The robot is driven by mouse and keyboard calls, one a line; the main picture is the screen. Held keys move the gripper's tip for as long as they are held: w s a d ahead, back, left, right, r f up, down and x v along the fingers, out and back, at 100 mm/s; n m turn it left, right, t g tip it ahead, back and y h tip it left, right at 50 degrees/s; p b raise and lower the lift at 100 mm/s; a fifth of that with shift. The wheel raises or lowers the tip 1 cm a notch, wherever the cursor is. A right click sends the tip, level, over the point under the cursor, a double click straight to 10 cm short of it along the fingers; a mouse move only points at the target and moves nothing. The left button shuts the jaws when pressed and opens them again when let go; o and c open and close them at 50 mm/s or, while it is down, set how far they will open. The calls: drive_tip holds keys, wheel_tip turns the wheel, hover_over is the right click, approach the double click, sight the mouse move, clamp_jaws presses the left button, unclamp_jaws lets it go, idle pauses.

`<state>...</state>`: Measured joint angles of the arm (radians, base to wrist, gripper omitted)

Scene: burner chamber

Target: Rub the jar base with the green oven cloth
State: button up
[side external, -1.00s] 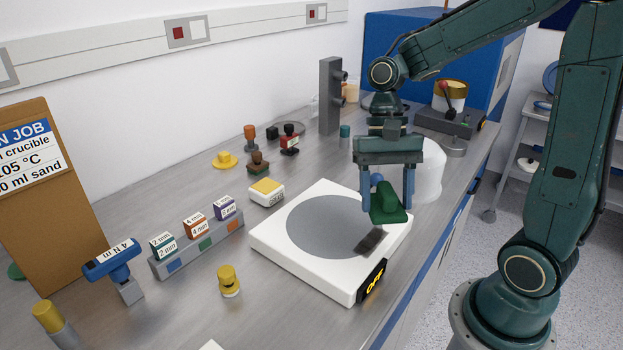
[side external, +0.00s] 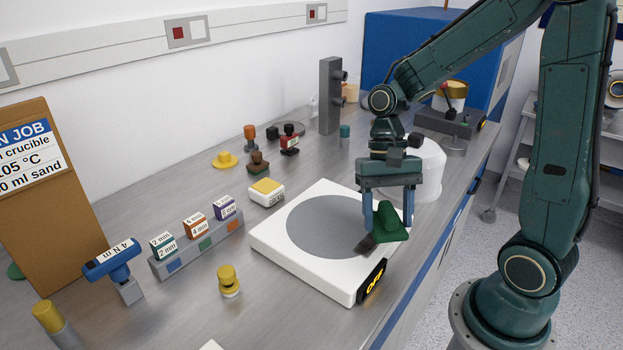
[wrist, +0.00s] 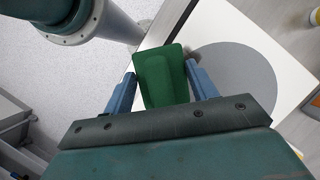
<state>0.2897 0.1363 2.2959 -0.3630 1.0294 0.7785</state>
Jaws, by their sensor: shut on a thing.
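My gripper (side external: 388,222) is shut on the green cloth (side external: 391,226), a folded piece with a raised middle and a flat lower part. In the wrist view the cloth (wrist: 160,85) sits between the two blue fingers. It is over the right edge area of a white square unit (side external: 290,258) with a grey disc (side external: 325,222) and a display reading OFF. A dark patch (side external: 366,244) lies on the unit just left of the cloth. I cannot tell if the cloth touches the surface, or whether this unit is the jar base.
A yellow-topped white block (side external: 267,192), a rack of labelled boxes (side external: 200,243) and a yellow knob-shaped piece (side external: 229,281) stand left of the unit. Several small pieces and a grey post (side external: 330,95) stand farther back. The bench edge is close on the right.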

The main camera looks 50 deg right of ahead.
sight(380, 227)
drive_tip(key=shift+f, duration=0.85)
wheel_tip(380, 227, down, 2)
drive_tip(key=shift+f, duration=0.1)
drive_tip(key=shift+w, duration=0.85)
drive_tip(key=shift+c, duration=0.7)
drive_tip(key=shift+w, duration=1.1)
drive_tip(key=shift+s, duration=1.9)
drive_tip(key=shift+a, duration=1.05)
drive_tip(key=shift+w, duration=2.05)
drive_tip(key=shift+s, duration=2.1)
drive_tip(key=shift+r, duration=4.15)
drive_tip(key=shift+w+a, duration=0.1)
drive_tip(key=shift+a, duration=0.05)
